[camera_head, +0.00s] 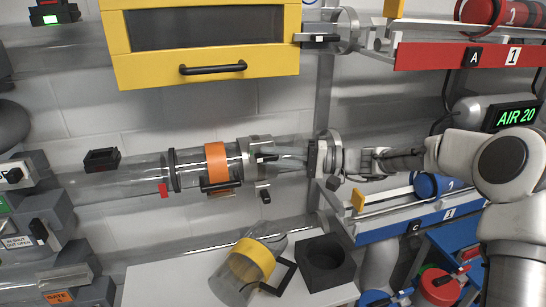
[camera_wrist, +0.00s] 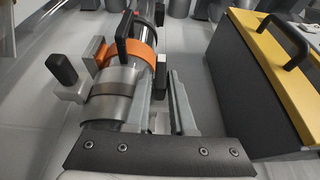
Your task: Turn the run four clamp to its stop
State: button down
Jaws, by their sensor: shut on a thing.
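A clear horizontal tube (camera_head: 130,180) crosses the middle of the head view. It carries an orange band (camera_head: 217,163) with a black handle below. A grey metal clamp collar (camera_head: 257,145) sits just right of the band; no run number is readable on it. In the wrist view the collar (camera_wrist: 112,92) shows close, with a black-knobbed lever (camera_wrist: 61,68) at its left. My gripper (camera_head: 266,158) reaches in from the right, its fingers at the collar. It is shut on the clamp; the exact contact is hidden. Its fingers also show in the wrist view (camera_wrist: 170,88).
A yellow-framed cabinet (camera_head: 112,52) hangs above the tube. A red-edged shelf (camera_head: 430,56) and a blue-edged shelf (camera_head: 385,229) lie to the right. Below, a white bench (camera_head: 170,284) holds a yellow-banded clear piece (camera_head: 252,262) and a black block (camera_head: 323,264).

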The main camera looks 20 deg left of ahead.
jog(key=shift+s, duration=0.1)
jog(key=c, duration=0.9)
grip_release()
jog(key=shift+o, duration=0.2)
jog(key=w+d+p, duration=0.2)
jog(key=d+p, duration=0.1)
jog(key=d, duration=1.4)
jog(key=shift+w+f, duration=0.15)
jog(key=shift+w, duration=0.25)
